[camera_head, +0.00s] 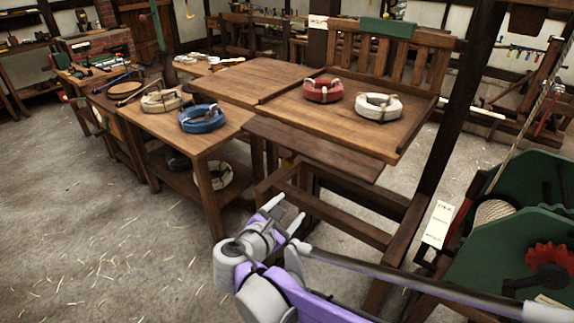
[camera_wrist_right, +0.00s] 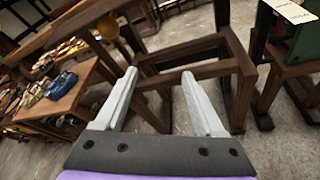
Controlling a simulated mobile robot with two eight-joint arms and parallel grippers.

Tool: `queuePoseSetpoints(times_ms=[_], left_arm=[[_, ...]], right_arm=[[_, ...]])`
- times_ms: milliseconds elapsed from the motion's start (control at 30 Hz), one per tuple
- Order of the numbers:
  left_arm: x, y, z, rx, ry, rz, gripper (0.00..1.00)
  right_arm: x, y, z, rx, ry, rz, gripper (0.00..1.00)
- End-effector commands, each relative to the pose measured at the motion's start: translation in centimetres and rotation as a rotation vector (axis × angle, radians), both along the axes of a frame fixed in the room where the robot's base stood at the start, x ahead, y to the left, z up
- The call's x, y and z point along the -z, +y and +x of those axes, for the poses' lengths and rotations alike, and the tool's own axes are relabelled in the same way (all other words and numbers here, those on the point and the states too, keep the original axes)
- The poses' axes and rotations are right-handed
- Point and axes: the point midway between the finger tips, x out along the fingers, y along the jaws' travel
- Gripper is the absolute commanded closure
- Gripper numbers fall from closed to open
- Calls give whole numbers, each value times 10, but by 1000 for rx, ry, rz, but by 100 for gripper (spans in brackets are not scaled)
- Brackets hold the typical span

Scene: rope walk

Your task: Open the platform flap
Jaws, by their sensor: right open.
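The wooden platform (camera_head: 345,120) stands right of centre in the head view, with a slatted back. A darker board along its front edge, which looks like the flap (camera_head: 312,149), sits slightly below the platform top. I cannot tell how it is hinged. My right gripper (camera_head: 287,211) is below and in front of this board, apart from it, near the stand's lower rails. In the right wrist view its two pale fingers (camera_wrist_right: 159,76) are spread with nothing between them, facing a wooden frame (camera_wrist_right: 185,52). My left gripper is not in view.
A red rope coil (camera_head: 322,91) and a white coil (camera_head: 379,107) lie on the platform. A blue coil (camera_head: 202,119) lies on the workbench (camera_head: 228,123) to the left. A green machine (camera_head: 510,210) stands at right. The floor (camera_head: 120,250) at front left is clear.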

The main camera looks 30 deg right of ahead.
Motion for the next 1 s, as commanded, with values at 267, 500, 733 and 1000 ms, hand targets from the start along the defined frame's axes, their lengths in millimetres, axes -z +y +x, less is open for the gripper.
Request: queuePoseSetpoints(times_ms=[267,500,733,1000], left_arm=[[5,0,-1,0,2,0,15],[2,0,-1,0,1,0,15],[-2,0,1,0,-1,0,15],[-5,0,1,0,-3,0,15]], right_arm=[[-46,25,44,-80,115,-418,29],[-49,3,60,-77,120,-437,29],[-49,-34,86,-78,119,-436,29],[-49,-59,105,-80,117,-434,29]])
